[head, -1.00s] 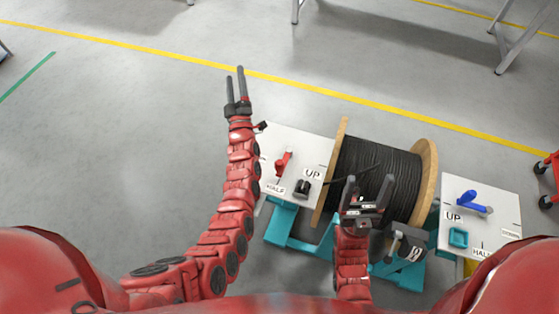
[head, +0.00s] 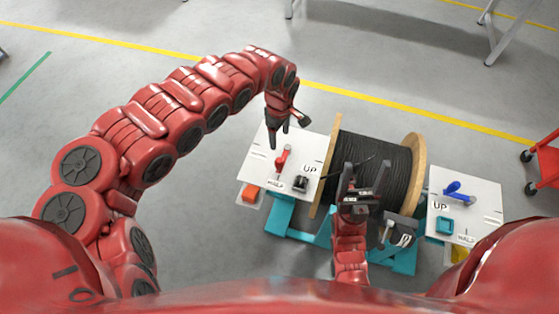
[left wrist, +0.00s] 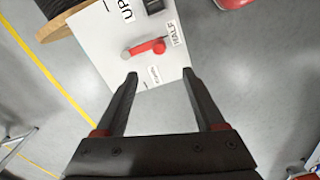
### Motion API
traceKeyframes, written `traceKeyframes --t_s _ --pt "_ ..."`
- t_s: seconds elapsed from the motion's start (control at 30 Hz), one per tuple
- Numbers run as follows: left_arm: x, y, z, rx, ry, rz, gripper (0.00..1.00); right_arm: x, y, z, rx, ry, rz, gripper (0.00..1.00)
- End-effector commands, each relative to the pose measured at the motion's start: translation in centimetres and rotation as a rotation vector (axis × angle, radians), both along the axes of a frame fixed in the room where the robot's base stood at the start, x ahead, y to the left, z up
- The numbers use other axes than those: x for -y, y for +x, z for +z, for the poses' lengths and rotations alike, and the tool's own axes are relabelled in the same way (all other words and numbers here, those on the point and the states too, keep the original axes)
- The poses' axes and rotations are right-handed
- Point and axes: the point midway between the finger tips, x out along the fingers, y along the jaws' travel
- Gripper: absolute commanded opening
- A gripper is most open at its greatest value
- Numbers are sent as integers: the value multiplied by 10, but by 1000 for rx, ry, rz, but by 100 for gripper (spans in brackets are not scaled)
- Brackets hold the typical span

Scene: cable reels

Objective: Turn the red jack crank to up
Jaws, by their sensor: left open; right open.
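The red jack crank (head: 282,160) is on the white panel (head: 258,166) left of the cable reel. In the left wrist view the red crank (left wrist: 150,47) has its red end beside the HALF label (left wrist: 171,33) and a grey end farther left; the UP label (left wrist: 125,9) is near the top edge. My left gripper (head: 279,138) is open and empty, pointing down above the panel's far part. In the left wrist view the crank lies beyond the open fingertips (left wrist: 160,73), with a visible gap. My right gripper (head: 366,172) is open and empty in front of the reel.
The black cable reel (head: 388,155) with wooden flanges stands on a teal frame (head: 285,214). A dark block (head: 301,183) sits on the panel beside the red crank. A second panel (head: 478,197) with a blue crank (head: 457,190) is at right. Floor at left is clear.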

Motion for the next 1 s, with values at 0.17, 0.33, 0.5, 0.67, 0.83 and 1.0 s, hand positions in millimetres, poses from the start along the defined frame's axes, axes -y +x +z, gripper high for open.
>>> traceKeyframes --t_s 0.17,0.33,0.5,0.67,0.83,1.0 --pt "1 -3 -24 -9 0 0 71 0 0 2 0 0 0 71" --pt "3 -4 -61 -9 -5 -1 71 0 0 3 0 0 0 71" --pt "4 -1 -92 -1 -7 -1 71 0 0 3 0 0 0 71" --pt "4 -1 -121 1 -6 -1 71 0 0 2 0 0 0 71" --pt "2 -1 -148 -1 -3 0 71 0 0 -3 0 0 0 71" --pt "2 0 -168 0 -4 -1 71 0 0 -12 0 0 0 71"
